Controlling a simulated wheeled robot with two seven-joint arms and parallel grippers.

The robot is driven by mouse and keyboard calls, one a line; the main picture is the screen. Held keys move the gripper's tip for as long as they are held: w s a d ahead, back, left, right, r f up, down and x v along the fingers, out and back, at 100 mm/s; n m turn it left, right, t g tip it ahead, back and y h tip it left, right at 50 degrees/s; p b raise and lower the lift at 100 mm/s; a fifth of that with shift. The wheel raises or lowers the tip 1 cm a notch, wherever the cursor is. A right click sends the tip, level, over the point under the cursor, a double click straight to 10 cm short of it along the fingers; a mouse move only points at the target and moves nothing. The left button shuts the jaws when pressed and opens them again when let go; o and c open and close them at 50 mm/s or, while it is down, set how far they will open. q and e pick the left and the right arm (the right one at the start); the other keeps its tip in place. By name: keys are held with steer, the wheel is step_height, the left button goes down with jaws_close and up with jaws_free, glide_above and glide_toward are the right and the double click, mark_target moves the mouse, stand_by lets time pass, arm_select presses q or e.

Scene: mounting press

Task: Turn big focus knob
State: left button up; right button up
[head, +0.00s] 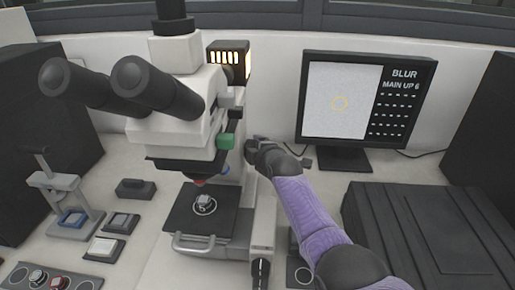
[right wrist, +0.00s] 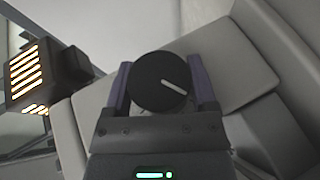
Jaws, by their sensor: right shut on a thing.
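The microscope (head: 183,125) is white with black eyepieces and stands left of centre in the head view. The big focus knob (right wrist: 160,82) is a round black knob with a white mark, seen in the right wrist view. My right gripper (right wrist: 161,88) has its two purple-lined fingers on either side of the knob and is shut on it. In the head view my right gripper (head: 256,147) reaches the microscope's right side and hides the knob. My left gripper is not in view.
A lit lamp housing (head: 229,62) sits behind the microscope. A sample lies on the black stage (head: 181,213). A small press (head: 62,200) and several small trays stand at the left. A black ribbed case (head: 425,235) fills the right front.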

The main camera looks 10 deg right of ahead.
steer(key=shift+g, duration=0.7)
steer(key=shift+f+m+g+b, duration=0.25)
steer(key=shift+m+g+b, duration=0.15)
steer(key=shift+g+b, duration=0.3)
steer(key=g+b, duration=0.1)
steer(key=b, duration=0.3)
steer(key=shift+f+m+g, duration=0.15)
steer(key=shift+m+g, duration=0.15)
steer(key=shift+g, duration=0.1)
steer(key=shift+b, duration=0.55)
steer(key=shift+g+b, duration=0.3)
steer(key=shift+b, duration=0.05)
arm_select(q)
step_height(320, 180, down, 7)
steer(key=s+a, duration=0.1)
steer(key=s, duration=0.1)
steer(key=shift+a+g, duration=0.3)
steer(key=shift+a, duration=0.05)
arm_select(e)
steer(key=shift+r, duration=0.25)
